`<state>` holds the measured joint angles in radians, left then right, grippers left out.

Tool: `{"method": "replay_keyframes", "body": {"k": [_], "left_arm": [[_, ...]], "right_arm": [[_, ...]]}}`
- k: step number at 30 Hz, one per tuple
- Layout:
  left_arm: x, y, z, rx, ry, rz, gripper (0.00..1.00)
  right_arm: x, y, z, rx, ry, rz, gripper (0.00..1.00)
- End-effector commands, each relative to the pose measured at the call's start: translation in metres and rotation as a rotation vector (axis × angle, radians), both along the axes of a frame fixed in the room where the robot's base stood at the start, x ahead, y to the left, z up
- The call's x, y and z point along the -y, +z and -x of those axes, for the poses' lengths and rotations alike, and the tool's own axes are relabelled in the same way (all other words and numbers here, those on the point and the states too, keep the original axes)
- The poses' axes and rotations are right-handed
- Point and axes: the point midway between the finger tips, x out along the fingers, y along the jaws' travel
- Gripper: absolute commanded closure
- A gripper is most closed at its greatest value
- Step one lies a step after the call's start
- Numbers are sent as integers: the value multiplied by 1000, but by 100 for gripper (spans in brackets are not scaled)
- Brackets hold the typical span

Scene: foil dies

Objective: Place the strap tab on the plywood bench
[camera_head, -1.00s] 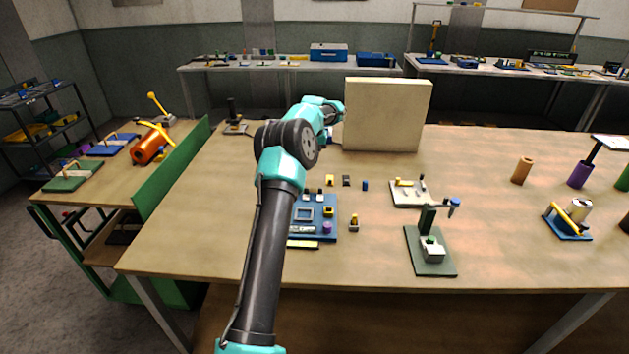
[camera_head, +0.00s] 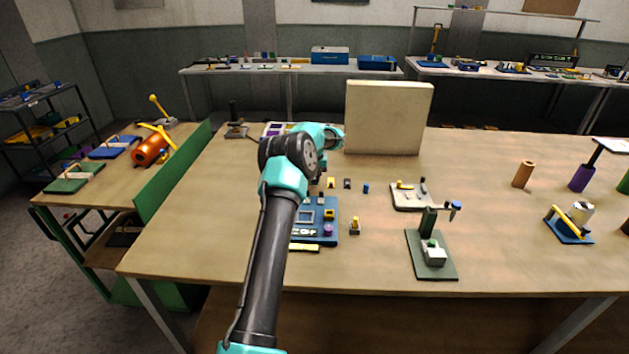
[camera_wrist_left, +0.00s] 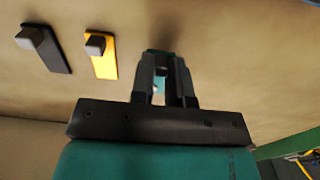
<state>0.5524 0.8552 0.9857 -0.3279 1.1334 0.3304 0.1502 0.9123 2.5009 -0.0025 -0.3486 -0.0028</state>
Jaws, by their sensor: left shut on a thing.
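My left gripper (camera_wrist_left: 166,62) points at the plywood bench (camera_wrist_left: 230,60) in the left wrist view. Its fingers are shut on a small piece, of which only a pale teal bit (camera_wrist_left: 158,85) shows between them. I take this piece for the strap tab; its shape is mostly hidden. Whether it touches the bench cannot be told. A yellow piece (camera_wrist_left: 101,55) and a black piece (camera_wrist_left: 44,48) lie on the bench beside the gripper. In the head view my left arm hides the fingertips above the plywood bench (camera_head: 480,190). My right gripper is in neither view.
A blue tray (camera_head: 326,236) with small parts lies partly behind my arm. A pale upright block (camera_head: 388,118) stands at the back. A small blue part (camera_head: 366,188), a white plate (camera_head: 408,203) and a green-based stand (camera_head: 445,270) are to the right. Bench right of centre has clear room.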

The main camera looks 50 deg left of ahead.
Motion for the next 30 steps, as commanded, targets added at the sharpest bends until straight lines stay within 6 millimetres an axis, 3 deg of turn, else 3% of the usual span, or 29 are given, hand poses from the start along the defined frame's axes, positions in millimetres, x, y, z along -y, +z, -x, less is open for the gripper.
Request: {"method": "replay_keyframes", "body": {"k": [4, 16, 17, 24, 30], "left_arm": [[0, -13, 0, 0, 0, 0, 100], [0, -17, 0, 0, 0, 0, 100], [0, -16, 0, 1, 0, -1, 82], [0, -16, 0, 1, 0, -1, 60], [0, -16, 0, 1, 0, -1, 59]], "right_arm": [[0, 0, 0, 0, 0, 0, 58], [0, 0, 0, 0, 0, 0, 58], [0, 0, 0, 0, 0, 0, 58], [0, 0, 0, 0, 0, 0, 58], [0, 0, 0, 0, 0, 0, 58]]}}
